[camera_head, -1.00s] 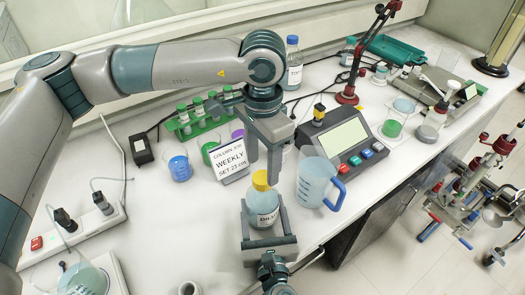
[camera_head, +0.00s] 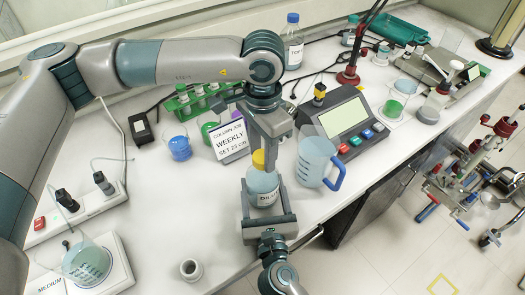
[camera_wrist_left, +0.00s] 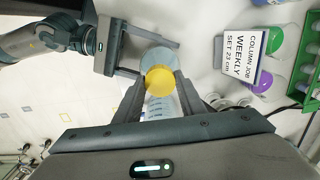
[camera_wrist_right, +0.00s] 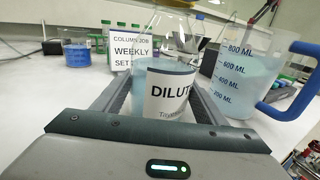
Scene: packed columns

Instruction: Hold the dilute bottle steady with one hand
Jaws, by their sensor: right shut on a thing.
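The dilute bottle (camera_head: 262,187), with a yellow cap (camera_head: 259,160) and a white label, stands upright near the bench's front edge. My right gripper (camera_head: 263,190) is shut on its body, one finger on each side; the label reads "DILUT" in the right wrist view (camera_wrist_right: 168,92). My left gripper (camera_head: 264,158) points down from above at the cap. In the left wrist view, the yellow cap (camera_wrist_left: 160,80) lies between the left fingers (camera_wrist_left: 158,95), which look apart with the cap beyond their tips. A finger hides part of the cap in the head view.
A blue-handled measuring jug (camera_head: 315,160) stands close to the right of the bottle. A "WEEKLY" sign (camera_head: 229,140) stands behind left. A grey device with a screen (camera_head: 343,120) is at right. A small white cup (camera_head: 191,269) is at front left.

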